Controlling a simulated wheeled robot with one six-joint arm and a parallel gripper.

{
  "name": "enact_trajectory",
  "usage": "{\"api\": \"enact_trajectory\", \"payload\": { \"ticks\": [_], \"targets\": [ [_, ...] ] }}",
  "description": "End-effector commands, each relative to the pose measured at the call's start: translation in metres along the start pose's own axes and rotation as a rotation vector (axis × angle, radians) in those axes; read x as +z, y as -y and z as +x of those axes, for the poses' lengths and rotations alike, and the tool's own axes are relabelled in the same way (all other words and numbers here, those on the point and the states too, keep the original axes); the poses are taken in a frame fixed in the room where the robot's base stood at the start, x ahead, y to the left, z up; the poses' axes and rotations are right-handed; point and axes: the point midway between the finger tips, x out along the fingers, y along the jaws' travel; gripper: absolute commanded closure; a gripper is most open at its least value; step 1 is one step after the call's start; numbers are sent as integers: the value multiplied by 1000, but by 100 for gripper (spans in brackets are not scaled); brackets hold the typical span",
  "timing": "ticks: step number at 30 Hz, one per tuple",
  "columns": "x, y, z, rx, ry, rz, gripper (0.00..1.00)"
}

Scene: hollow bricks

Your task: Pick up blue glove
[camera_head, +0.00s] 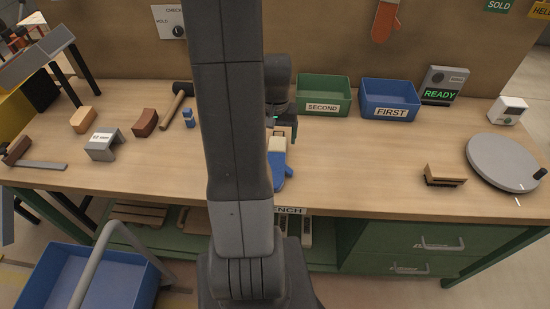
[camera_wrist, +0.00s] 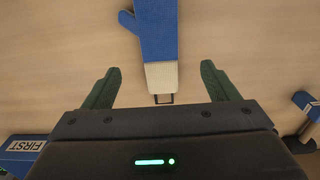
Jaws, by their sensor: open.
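The blue glove (camera_head: 283,177) lies on the wooden bench, partly hidden behind my arm in the head view. In the wrist view the glove (camera_wrist: 156,32) lies flat with its thumb to the left, and its cream cuff with a small dark loop points toward my gripper (camera_wrist: 160,67). My gripper (camera_head: 284,130) is open and empty. Its two green fingers stand wide on either side of the cuff in the wrist view, apart from it. I cannot tell how high the fingertips are above the bench.
A green bin marked SECOND (camera_head: 323,94) and a blue bin marked FIRST (camera_head: 389,99) stand at the back. A mallet (camera_head: 177,103) and several blocks lie left. A brush (camera_head: 445,174) and a round grey plate (camera_head: 503,163) are right. Bench right of the glove is clear.

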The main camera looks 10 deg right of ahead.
Motion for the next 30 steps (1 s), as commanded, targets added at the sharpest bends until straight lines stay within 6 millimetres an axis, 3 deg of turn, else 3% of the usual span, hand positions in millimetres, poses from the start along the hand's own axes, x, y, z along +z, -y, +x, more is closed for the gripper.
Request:
{"api": "enact_trajectory", "payload": {
  "ticks": [6,14,24,30],
  "targets": [
    [1,0,32,0,4,0,19],
    [1,0,44,0,1,-1,19],
    [4,-2,82,0,4,-1,19],
    [4,-2,92,0,1,-1,19]
  ]
}}
